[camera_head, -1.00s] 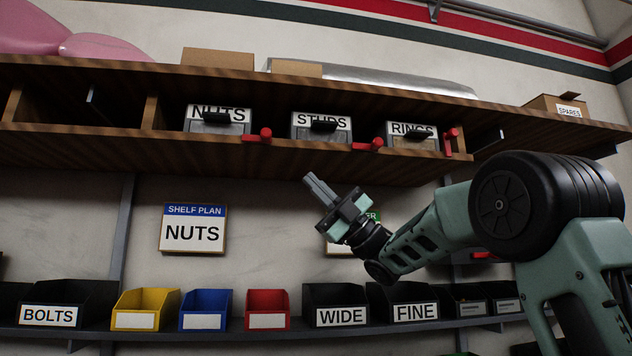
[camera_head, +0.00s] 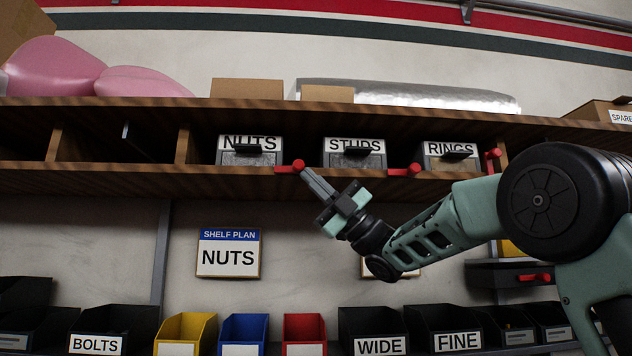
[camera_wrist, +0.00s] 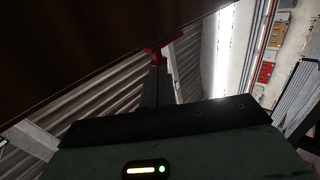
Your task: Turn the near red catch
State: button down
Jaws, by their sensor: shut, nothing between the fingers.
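A red catch (camera_head: 290,167) lies roughly level on the shelf edge, beside the lower right of the NUTS drawer (camera_head: 240,158). It also shows in the wrist view (camera_wrist: 157,50), right at my fingertips. My gripper (camera_head: 308,175) is shut and empty, its fingers pointing up and left with the tips at this catch. I cannot tell whether they touch. A second red catch (camera_head: 404,170) lies level by the STUDS drawer (camera_head: 355,160). A third red catch (camera_head: 492,159) stands upright by the RINGS drawer (camera_head: 449,163).
The wooden shelf (camera_head: 130,185) runs above my gripper, its underside close to the fingers. A SHELF PLAN sign reading NUTS (camera_head: 228,252) hangs below. Several bins, such as the blue one (camera_head: 243,330), line the lower shelf. Another red handle (camera_head: 535,278) shows at lower right.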

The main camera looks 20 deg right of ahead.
jog(key=shift+s+d+r+h, duration=0.1)
jog(key=shift+d+r+h, duration=0.1)
jog(key=shift+r+h, duration=0.35)
jog(key=shift+d+r+g+h, duration=0.1)
jog(key=shift+r+g+h, duration=0.15)
jog(key=shift+g+h, duration=0.2)
notch_tip(320, 180, up, 2)
jog(key=shift+g+h, duration=0.25)
jog(key=shift+h, duration=0.85)
jog(key=shift+r, duration=0.3)
jog(key=shift+f, duration=0.1)
